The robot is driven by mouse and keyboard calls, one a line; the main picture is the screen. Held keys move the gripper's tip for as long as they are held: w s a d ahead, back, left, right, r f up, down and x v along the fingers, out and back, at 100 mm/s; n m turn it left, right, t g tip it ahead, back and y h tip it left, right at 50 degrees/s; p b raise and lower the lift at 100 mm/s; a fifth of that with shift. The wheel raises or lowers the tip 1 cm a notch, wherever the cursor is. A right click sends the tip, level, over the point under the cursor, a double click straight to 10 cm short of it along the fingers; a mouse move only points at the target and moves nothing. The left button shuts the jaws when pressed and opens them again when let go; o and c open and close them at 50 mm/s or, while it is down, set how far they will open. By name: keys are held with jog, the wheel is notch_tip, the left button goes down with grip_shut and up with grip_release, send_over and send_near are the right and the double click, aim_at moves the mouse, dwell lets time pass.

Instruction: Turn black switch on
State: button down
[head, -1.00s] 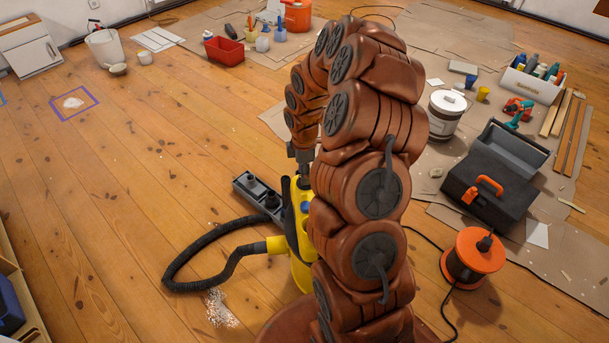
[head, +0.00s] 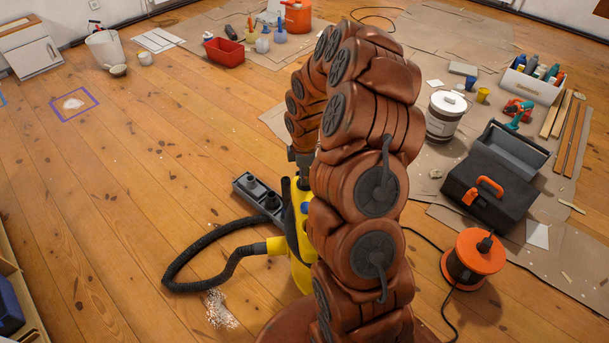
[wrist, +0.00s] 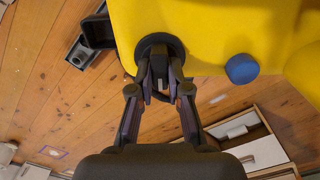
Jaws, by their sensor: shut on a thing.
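A yellow vacuum cleaner (head: 300,270) with a black hose stands on the floor, partly hidden behind my arm; its body fills the top of the wrist view (wrist: 210,25). The black switch (wrist: 174,44) is a round dark knob on the yellow body in the wrist view, partly covered by my fingers. My gripper (wrist: 160,75) is shut on the black switch, with its fingertips close together at the knob. In the head view my arm hides most of the gripper and the switch.
A blue round knob (wrist: 241,68) is on the yellow body right of my fingers. The black hose (head: 205,235) loops left on the floor. An orange cable reel (head: 474,258) stands right. Open floor lies left.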

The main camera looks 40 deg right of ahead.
jog(key=shift+m, duration=0.4)
jog(key=m, duration=0.4)
jog(key=shift+w+m, duration=0.1)
jog(key=shift+m, duration=0.2)
jog(key=m, duration=0.6)
jog(key=shift+d, duration=0.15)
jog(key=shift+m, duration=0.4)
jog(key=c, duration=1.1)
grip_release()
jog(key=shift+r, duration=0.1)
